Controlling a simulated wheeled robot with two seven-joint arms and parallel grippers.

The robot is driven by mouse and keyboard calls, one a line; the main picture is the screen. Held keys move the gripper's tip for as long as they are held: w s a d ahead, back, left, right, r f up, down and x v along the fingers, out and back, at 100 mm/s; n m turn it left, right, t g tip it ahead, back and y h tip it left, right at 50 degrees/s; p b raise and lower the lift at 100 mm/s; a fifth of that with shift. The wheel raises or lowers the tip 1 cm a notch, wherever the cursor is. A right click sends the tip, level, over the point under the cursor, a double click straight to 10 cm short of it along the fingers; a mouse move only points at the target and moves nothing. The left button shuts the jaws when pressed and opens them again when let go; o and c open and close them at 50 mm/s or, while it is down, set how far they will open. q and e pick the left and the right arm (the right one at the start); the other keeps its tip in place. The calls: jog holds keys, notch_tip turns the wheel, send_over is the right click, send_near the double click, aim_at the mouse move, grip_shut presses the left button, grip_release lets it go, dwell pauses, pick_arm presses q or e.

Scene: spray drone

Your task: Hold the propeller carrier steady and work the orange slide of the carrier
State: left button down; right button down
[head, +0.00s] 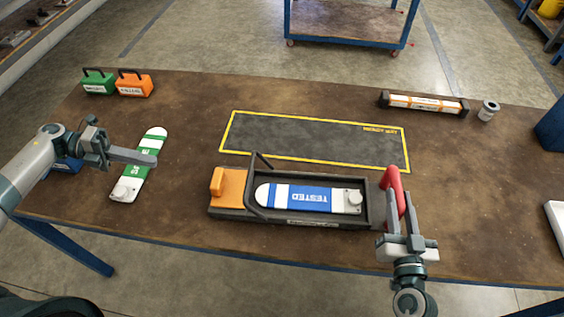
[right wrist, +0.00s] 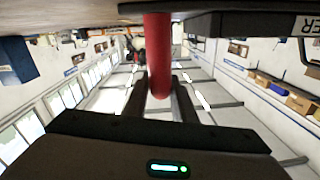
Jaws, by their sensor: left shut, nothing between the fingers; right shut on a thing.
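The propeller carrier (head: 330,222) is a dark tray on the table with a red handle (head: 391,180) at its right end. Its orange slide (head: 228,188) is at the left end. A dark bar (head: 254,200) stands between the slide and the tray's inside. A blue and white propeller (head: 305,197) marked TESTED lies in the tray. My right gripper (head: 404,222) is shut on the red handle, which also shows between its fingers in the right wrist view (right wrist: 158,55). My left gripper (head: 150,158) is shut and empty, left of the carrier, over a green and white propeller (head: 152,145).
A yellow-edged dark mat (head: 310,140) lies behind the carrier. Green (head: 99,82) and orange (head: 134,85) boxes with handles stand at the back left. A long dark holder (head: 424,103) and a small grey cylinder (head: 488,110) are at the back right. The table between the left gripper and the slide is clear.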

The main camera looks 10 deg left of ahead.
pick_arm(q)
jog(key=shift+s+d+f, duration=0.25)
jog(key=shift+s+f, duration=0.3)
jog(key=shift+f, duration=0.3)
jog(key=shift+d, duration=0.1)
send_near(213, 178)
jog(key=d+f, duration=0.3)
jog(key=d, duration=0.1)
jog(key=shift+w+d+f, duration=0.1)
jog(key=shift+w+f, duration=0.1)
jog(key=shift+w, duration=0.15)
jog(key=shift+d, duration=0.6)
jog(key=d, duration=0.7)
jog(key=shift+w, duration=0.2)
pick_arm(e)
jog(key=shift+a, duration=0.1)
pick_arm(q)
jog(key=shift+a, duration=0.15)
